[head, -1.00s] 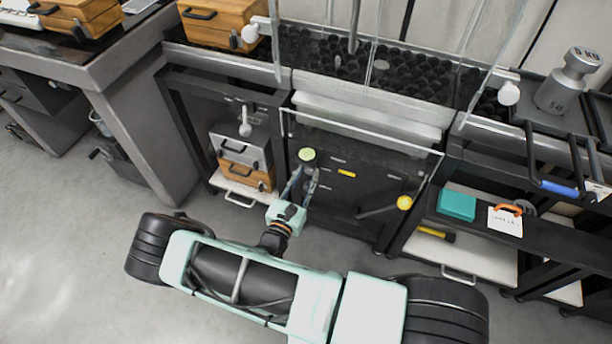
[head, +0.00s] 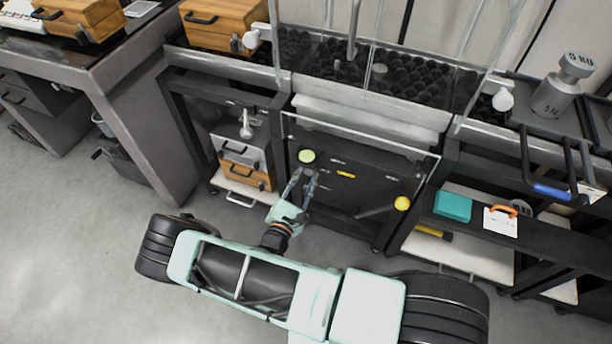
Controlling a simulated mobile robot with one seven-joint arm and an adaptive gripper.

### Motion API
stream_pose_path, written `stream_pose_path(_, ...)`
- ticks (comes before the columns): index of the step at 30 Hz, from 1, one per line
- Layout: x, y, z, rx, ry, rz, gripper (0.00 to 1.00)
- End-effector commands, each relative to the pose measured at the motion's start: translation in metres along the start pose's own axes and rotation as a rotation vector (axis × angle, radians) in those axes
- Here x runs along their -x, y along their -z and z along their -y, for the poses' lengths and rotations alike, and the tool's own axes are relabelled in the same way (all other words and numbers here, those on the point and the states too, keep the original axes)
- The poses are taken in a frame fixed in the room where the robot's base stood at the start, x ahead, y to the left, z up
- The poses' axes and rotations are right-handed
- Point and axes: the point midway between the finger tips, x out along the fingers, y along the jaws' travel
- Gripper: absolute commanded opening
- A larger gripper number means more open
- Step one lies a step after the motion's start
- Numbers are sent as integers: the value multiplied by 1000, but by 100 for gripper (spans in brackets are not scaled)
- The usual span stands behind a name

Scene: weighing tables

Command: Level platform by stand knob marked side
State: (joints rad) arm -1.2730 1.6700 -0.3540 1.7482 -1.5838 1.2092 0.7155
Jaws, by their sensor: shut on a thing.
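A knob with a pale green round top (head: 307,156) stands at the upper left of the dark stand front (head: 345,215), under the glass case in the middle. My gripper (head: 304,174) reaches up to this knob from below, its two grey fingers on either side of it, shut on it. The fingers hide the knob's lower part, and I cannot make out a mark on its side. A yellow label (head: 346,174) and small pale marks sit on the stand front, right of the knob. The platform's tilt cannot be read.
A lever with a yellow ball (head: 402,203) sticks out on the stand's right. A glass panel edge (head: 365,140) runs above my gripper. An open shelf with a wooden drawer (head: 246,173) is at left; a teal box (head: 453,206) lies at right. The left floor is clear.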

Motion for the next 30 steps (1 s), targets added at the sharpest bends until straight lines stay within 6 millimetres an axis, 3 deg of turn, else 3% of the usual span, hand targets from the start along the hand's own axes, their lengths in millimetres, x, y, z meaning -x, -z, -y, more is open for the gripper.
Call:
stream_pose_path(5, 1, 1, 0, 1, 0, -3, 1)
stream_pose_path(6, 1, 1, 0, 2, 0, -3, 30)
stream_pose_path(10, 1, 1, 0, 2, 0, -2, 43)
stream_pose_path(20, 5, 1, 0, 2, 0, -2, 43)
stream_pose_path(30, 57, 1, -1, 2, -2, -3, 43)
